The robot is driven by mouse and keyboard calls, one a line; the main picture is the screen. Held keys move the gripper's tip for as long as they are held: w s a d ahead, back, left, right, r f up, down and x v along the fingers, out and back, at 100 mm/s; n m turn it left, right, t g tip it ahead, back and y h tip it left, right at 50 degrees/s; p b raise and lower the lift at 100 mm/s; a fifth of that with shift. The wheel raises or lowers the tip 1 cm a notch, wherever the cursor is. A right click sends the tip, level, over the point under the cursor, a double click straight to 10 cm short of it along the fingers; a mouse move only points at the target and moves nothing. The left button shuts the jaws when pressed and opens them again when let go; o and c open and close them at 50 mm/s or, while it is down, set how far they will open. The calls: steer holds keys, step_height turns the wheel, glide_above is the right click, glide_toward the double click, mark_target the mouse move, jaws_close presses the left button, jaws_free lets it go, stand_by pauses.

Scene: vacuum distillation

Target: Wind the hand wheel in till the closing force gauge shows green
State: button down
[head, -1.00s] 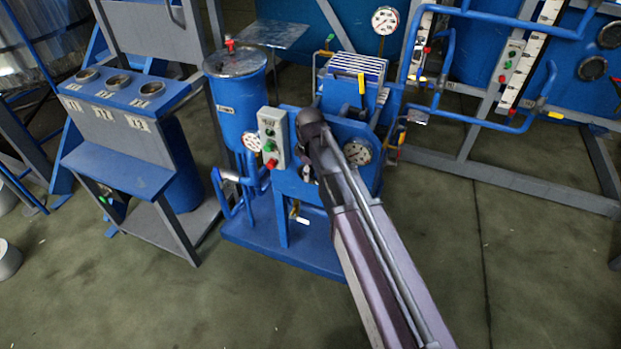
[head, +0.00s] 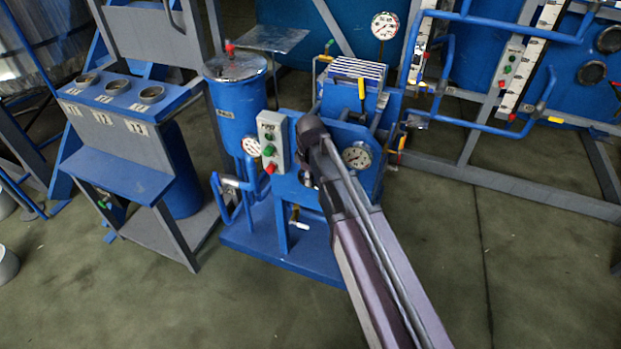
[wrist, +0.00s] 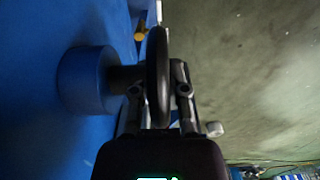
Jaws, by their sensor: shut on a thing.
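In the wrist view the hand wheel (wrist: 158,60) is a dark rim seen edge-on. Its dark shaft runs left into a round blue boss (wrist: 85,80). My gripper (wrist: 159,92) has one finger on each side of the rim and is shut on it. In the head view my arm hides the wheel and the gripper.
A grey button box (head: 272,140) and another gauge (head: 251,146) stand left of my arm. A blue tank (head: 238,105) is behind them. A blue stand with three cups (head: 112,117) is at left. Pipework (head: 480,125) lies at right. The floor at front right (head: 500,270) is clear.

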steer(key=shift+s, duration=0.15)
steer(key=shift+d+t+y, duration=0.1)
steer(key=shift+t+y, duration=0.2)
steer(key=shift+y, duration=0.5)
steer(key=shift+y+b, duration=0.3)
steer(key=shift+y, duration=0.2)
steer(key=c, duration=0.6)
jaws_free()
steer(key=shift+c, duration=0.2)
steer(key=shift+h, duration=0.3)
